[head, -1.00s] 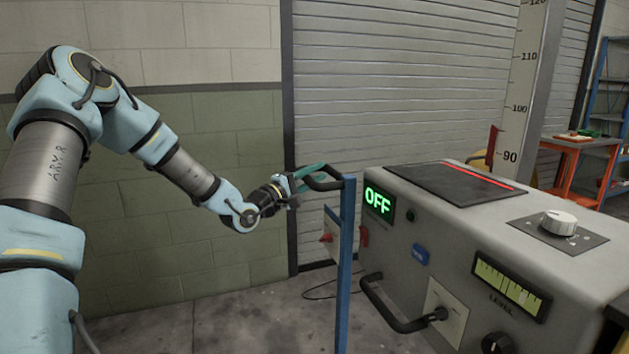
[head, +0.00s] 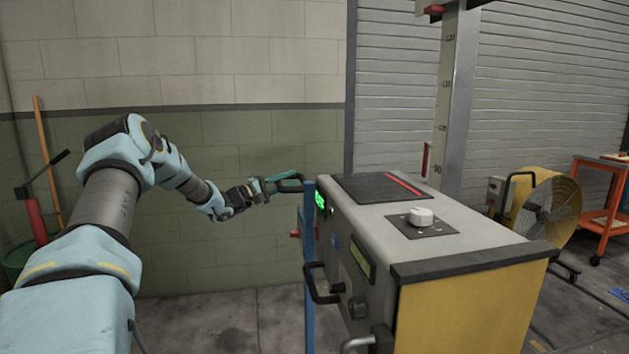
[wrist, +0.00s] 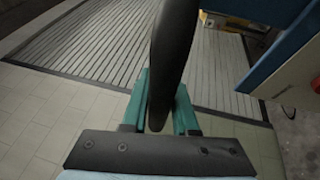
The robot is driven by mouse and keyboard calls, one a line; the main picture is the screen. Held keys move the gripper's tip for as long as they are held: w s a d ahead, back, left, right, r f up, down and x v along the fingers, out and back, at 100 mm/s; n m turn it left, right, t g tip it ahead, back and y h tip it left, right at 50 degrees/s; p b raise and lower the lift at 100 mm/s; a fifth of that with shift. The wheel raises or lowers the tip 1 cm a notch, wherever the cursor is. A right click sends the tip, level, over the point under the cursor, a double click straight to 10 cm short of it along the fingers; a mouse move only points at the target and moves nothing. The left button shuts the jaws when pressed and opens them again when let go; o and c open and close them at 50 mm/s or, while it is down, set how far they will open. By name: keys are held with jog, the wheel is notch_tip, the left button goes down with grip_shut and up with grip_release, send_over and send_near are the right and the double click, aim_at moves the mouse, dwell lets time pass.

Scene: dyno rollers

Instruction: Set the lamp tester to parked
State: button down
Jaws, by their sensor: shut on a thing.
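My gripper (head: 272,184) has teal fingers and is shut on a black loop handle (head: 291,187) at the top of a blue upright post (head: 309,262). In the wrist view the black handle bar (wrist: 172,55) runs between the teal fingers (wrist: 160,112). The post stands close to the left end of a grey cabinet; I cannot tell whether they join. A tall grey mast (head: 452,85) with a height scale and a red marker (head: 427,160) stands behind the cabinet. I cannot tell for certain which parts belong to the lamp tester.
The grey cabinet (head: 375,222) has a yellow end (head: 465,315), a white knob (head: 421,216), a green display (head: 320,200) and a protruding black handle (head: 318,285). A yellow fan (head: 548,215) and orange cart (head: 592,205) stand right.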

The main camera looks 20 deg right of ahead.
jog(key=a, duration=0.6)
jog(key=shift+w+f, duration=0.1)
jog(key=shift+w, duration=0.25)
jog(key=c, duration=0.7)
grip_release()
jog(key=b+v, duration=0.2)
jog(key=v, duration=0.9)
jog(key=shift+w+d, duration=0.1)
